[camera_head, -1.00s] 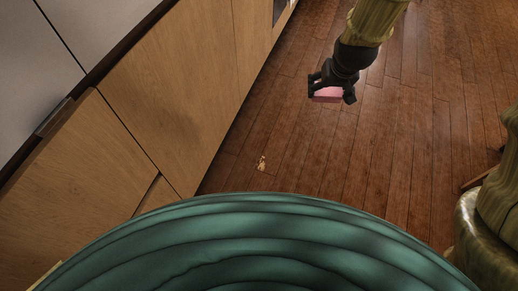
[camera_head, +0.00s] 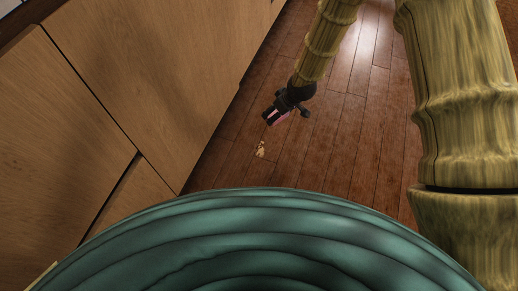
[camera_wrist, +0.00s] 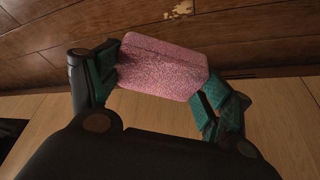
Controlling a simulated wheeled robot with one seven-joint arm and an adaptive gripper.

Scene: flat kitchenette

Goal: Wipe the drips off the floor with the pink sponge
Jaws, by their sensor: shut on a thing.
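The pink sponge (camera_wrist: 160,68) is clamped between the two fingers of my gripper (camera_wrist: 155,80) in the wrist view. In the head view only a thin pink strip of the sponge (camera_head: 278,116) shows beside the dark fingers of my gripper (camera_head: 284,108). The drips (camera_head: 260,149) are a small pale tan patch on the wooden floor, just below and left of my gripper in the head view. The drips also show at the top of the wrist view (camera_wrist: 180,10), beyond the sponge and apart from it. I cannot tell how high the sponge is above the floor.
Wooden cabinet fronts (camera_head: 150,75) line the left side, close to the drips. The reddish-brown plank floor (camera_head: 350,130) is clear to the right of the drips.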

